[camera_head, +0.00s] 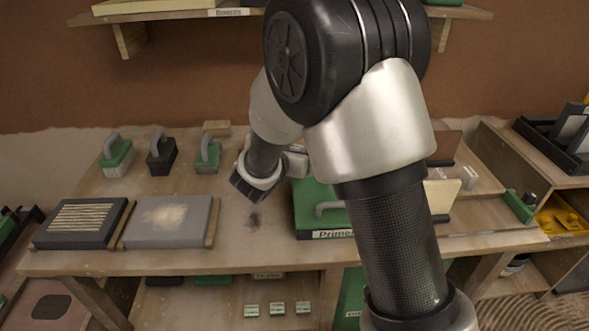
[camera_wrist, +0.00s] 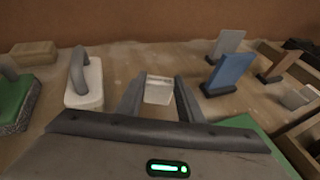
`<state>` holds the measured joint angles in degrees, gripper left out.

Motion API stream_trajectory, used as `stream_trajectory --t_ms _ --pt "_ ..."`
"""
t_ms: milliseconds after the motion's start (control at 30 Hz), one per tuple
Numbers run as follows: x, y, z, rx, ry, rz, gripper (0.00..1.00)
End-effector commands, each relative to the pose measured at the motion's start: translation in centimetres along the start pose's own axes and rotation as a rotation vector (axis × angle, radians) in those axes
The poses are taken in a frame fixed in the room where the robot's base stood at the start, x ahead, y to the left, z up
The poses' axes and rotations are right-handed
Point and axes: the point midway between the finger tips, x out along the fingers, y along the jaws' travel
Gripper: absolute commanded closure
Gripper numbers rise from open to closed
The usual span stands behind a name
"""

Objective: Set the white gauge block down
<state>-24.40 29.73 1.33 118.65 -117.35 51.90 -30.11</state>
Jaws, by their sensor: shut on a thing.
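The white gauge block (camera_wrist: 158,90) is a small pale block between the fingers of my gripper (camera_wrist: 157,84) in the wrist view. My gripper is shut on it, with one dark finger on each side. The brown worktop (camera_wrist: 118,60) lies beyond and around it. I cannot tell whether the block touches the worktop. In the head view my own arm covers much of the middle, and I cannot make out the held block there.
A grey board (camera_head: 167,223) lies front left. In the wrist view, a blue upright plate (camera_wrist: 229,72) stands to the right.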

Motion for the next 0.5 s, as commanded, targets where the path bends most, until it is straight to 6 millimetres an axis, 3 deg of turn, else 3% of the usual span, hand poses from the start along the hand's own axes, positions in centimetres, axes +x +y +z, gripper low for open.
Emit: stream_trajectory --t_ms 333,500 --pt "1.4 -0.1 -3.8 -0.001 0.001 -0.001 0.87" --pt "1.4 0.0 -3.9 0.001 -0.001 0.0 0.87"
